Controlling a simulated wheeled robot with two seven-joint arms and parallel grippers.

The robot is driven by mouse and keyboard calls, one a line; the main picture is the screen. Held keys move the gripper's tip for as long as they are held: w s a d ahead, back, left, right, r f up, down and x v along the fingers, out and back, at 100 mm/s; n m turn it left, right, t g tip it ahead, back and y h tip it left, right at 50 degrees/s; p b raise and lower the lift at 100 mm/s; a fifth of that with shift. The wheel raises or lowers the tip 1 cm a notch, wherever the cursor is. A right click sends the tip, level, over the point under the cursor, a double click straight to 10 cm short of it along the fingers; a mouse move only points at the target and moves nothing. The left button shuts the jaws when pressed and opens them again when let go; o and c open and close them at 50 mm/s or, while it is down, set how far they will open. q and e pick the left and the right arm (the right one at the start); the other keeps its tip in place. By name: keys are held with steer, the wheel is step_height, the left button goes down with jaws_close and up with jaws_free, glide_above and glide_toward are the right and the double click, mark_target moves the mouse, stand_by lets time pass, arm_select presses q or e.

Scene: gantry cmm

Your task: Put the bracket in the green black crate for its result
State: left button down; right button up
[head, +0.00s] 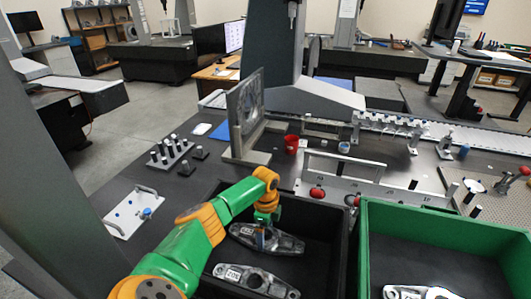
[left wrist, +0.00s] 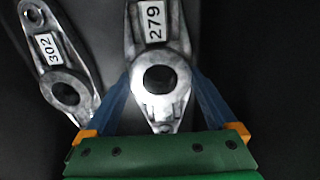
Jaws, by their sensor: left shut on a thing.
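A grey metal bracket with a white 279 tag (left wrist: 153,25) is between the blue fingers of my left gripper (left wrist: 162,88), which is shut on it around its round boss. In the head view this bracket (head: 287,243) is inside the black crate (head: 342,225), with my left gripper (head: 262,238) above it. I cannot tell whether it touches the crate floor. A second bracket, tagged 302 (left wrist: 48,47), lies beside it and also shows in the head view (head: 272,286). The green crate with a dark inside (head: 440,215) stands to the right. My right gripper is not in view.
Another bracket (head: 410,292) lies in the green crate near the picture's bottom edge. Behind the crates are a metal fixture with red knobs (head: 345,168), a red cup (head: 291,144) and an upright plate (head: 245,103). The green crate's middle floor is clear.

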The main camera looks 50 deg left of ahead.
arm_select(q)
steer(key=shift+f+b, duration=0.3)
steer(key=shift+f, duration=0.15)
steer(key=shift+c, duration=0.3)
jaws_free()
steer(key=shift+o, duration=0.3)
steer(key=shift+r, duration=0.1)
